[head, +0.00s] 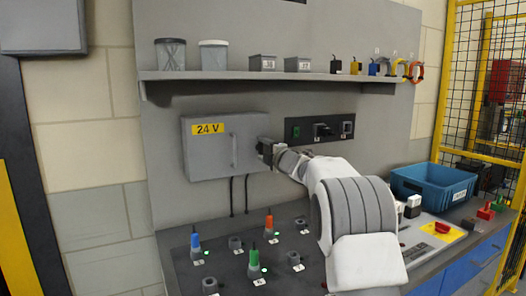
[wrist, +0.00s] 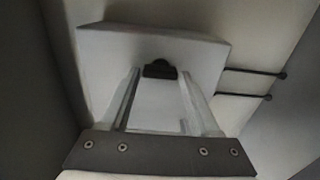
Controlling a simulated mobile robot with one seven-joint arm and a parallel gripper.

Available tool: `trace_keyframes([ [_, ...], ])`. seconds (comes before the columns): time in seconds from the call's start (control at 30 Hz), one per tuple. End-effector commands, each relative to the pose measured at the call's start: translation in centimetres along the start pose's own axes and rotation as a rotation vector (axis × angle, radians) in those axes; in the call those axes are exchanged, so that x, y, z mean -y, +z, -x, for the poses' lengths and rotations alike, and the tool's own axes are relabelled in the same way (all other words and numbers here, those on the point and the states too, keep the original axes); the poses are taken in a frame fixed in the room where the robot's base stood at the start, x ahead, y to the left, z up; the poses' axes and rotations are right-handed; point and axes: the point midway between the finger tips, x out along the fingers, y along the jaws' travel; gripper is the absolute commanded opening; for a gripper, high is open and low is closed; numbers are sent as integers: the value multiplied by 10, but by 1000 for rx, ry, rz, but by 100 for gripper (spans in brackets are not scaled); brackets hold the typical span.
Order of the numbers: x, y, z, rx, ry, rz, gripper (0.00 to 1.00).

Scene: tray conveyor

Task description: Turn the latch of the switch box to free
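The switch box (head: 208,155) is a grey box on the back panel with a yellow 24 V label (head: 208,128) and a vertical handle (head: 234,150) on its front. My gripper (head: 265,150) is at the box's right side, and in the head view it hides the latch. In the wrist view the latch (wrist: 160,69) is a small black piece on the pale side of the box (wrist: 105,50). My two fingers stand apart, one on each side of the latch, with nothing clearly gripped. I cannot tell whether the fingertips touch it.
A shelf (head: 270,75) with jars and small boxes runs above the switch box. Below are several coloured pegs on a board (head: 225,270). A blue bin (head: 433,182) stands at the right.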

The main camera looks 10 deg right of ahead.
Motion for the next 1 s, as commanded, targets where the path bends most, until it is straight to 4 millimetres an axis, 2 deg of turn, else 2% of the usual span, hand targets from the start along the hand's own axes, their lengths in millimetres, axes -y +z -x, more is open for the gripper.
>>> trace_keyframes([
  [0.03, 0, 0, 0, 0, 0, 0, 75],
  [0.1, 0, 0, 0, 0, 0, -1, 85],
  [0.37, 0, 0, 0, 0, 0, -2, 85],
  [0.53, 0, 0, 7, 0, 1, -3, 85],
  [0.67, 0, 0, 23, 1, 1, -2, 85],
  [1.0, -1, 0, 81, 1, 2, -3, 85],
])
